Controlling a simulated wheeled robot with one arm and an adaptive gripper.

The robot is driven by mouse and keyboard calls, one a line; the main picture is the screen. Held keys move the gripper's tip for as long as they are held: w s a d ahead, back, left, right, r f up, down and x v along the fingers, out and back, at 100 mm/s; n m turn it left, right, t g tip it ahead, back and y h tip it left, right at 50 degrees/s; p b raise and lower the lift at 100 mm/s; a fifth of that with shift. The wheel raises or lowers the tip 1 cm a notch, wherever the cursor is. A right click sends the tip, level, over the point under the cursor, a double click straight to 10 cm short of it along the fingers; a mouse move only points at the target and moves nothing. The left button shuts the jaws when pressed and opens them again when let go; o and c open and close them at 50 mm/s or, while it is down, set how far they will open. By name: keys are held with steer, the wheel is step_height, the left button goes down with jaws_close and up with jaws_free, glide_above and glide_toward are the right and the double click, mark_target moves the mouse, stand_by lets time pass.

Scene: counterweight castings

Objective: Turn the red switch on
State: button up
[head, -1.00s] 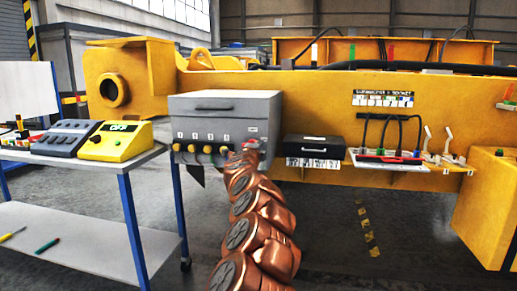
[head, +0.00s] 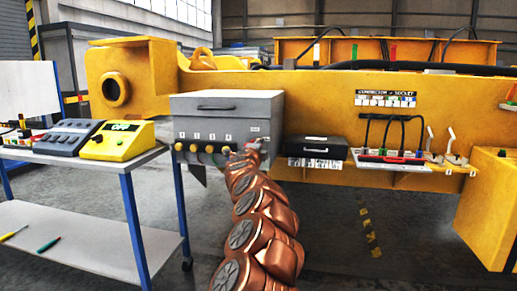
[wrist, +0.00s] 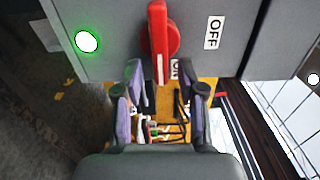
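The red switch (wrist: 158,40) is a long red handle on the front of the grey box (head: 226,105). In the wrist view a white line on the handle's lower end lies beside the partly hidden ON label (wrist: 175,68). The OFF label (wrist: 213,32) is to the handle's right. A round green light (wrist: 87,41) glows to its left. My gripper (wrist: 160,72) is open, one finger on each side of the handle's lower end. I cannot tell whether they touch it. In the head view the gripper mostly hides the switch.
Yellow knobs (head: 208,148) line the box's front, left of my gripper. A black case (head: 316,149) and a shelf with cables (head: 390,158) are to the right. A blue-legged cart (head: 130,215) carrying a yellow control box (head: 117,140) stands left. Open floor lies right of my arm.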

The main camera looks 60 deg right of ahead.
steer(key=v, duration=1.1)
steer(key=shift+a, duration=0.4)
stand_by(0.6)
